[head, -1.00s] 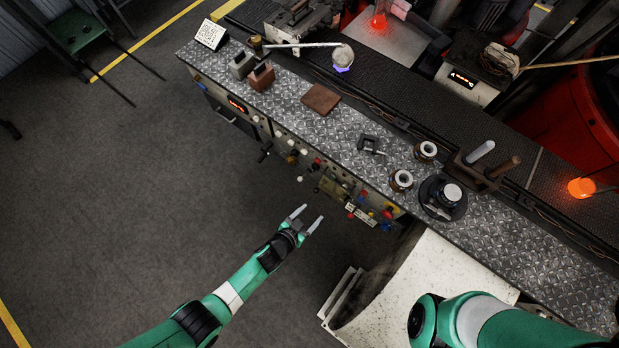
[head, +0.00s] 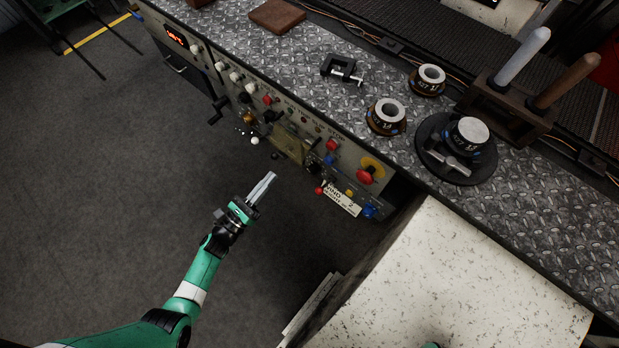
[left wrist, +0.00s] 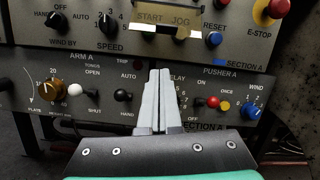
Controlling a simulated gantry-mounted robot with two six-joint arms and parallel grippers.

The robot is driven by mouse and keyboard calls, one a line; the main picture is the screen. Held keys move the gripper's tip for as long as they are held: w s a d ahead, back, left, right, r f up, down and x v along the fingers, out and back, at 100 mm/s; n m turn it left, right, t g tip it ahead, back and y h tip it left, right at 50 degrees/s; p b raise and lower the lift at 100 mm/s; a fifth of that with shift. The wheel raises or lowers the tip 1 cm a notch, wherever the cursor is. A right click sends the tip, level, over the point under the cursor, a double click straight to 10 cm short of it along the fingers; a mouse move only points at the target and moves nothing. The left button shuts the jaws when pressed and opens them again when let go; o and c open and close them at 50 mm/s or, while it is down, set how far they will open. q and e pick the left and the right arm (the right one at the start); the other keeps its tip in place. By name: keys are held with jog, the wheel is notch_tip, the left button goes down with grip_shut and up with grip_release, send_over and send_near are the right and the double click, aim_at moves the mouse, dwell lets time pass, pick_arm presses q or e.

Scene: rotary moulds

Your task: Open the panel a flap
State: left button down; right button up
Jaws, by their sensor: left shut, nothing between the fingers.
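A brass-tinted flap (head: 288,146) shows low on the front of the control panel in the head view. In the left wrist view a brownish plate (left wrist: 160,17) with a bright lower edge lies over the START and JOG lettering, and seems to be the same flap. My left gripper (head: 270,177) is shut and empty, below and in front of the panel, apart from the flap in the head view. In the left wrist view its closed fingers (left wrist: 160,75) point up toward the plate and hide part of the lower panel. My right gripper is not in view.
Knobs and buttons crowd around the flap, including a red E-stop (head: 368,171) and a white-tipped lever (head: 255,140). The floor left of my arm is clear.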

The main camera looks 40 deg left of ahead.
aim_at(289, 157)
pick_arm(q)
jog(key=w+m, duration=0.1)
jog(key=w, duration=0.2)
jog(key=w+r+b, duration=0.1)
jog(key=w, duration=0.1)
jog(key=w+r+m, duration=0.1)
jog(key=w, duration=0.2)
jog(key=shift+w+d+m+b, duration=0.3)
jog(key=shift+w+d+b, duration=0.05)
jog(key=s+r+p, duration=0.2)
jog(key=s, duration=0.1)
jog(key=shift+a+r, duration=0.15)
jog(key=shift+r, duration=0.05)
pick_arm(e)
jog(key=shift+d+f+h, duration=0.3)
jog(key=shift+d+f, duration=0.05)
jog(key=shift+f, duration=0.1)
pick_arm(q)
jog(key=shift+w, duration=0.1)
